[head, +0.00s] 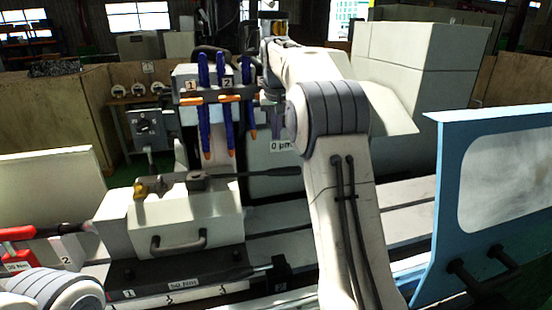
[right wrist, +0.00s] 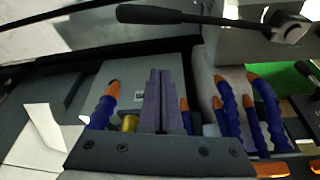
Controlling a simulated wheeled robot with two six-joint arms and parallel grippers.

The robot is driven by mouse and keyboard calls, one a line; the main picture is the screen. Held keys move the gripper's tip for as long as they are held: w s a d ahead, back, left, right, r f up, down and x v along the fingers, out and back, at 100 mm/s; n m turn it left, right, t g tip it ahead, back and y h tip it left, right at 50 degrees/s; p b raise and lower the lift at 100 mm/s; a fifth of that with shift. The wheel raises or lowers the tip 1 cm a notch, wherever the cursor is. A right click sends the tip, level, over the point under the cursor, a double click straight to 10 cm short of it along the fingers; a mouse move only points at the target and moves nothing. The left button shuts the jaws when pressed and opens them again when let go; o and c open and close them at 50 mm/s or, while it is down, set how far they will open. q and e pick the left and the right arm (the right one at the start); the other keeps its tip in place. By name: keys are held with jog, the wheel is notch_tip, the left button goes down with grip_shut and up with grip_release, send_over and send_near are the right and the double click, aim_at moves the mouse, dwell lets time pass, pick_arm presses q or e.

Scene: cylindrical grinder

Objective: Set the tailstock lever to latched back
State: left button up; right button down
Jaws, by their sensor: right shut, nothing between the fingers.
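The tailstock lever (head: 250,175) is a black rod on a dark hub, on top of the pale tailstock housing (head: 180,222). My right gripper (head: 277,120) is above the lever in the head view. Its purple-grey fingers (right wrist: 158,75) are shut and empty, with a visible gap to the lever. My left gripper is out of view.
Blue coolant nozzles with orange tips (head: 204,105) hang close left of my right gripper. A blue-framed guard with a window (head: 445,200) stands at the right. A black handle (head: 180,243) is on the housing front. A red object (head: 15,234) is at far left.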

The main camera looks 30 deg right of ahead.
notch_tip(320, 180, down, 10)
jog(key=p, duration=0.3)
jog(key=shift+s+a+r, duration=0.25)
jog(key=shift+s+a, duration=0.05)
jog(key=shift+s, duration=0.05)
dwell(0.3)
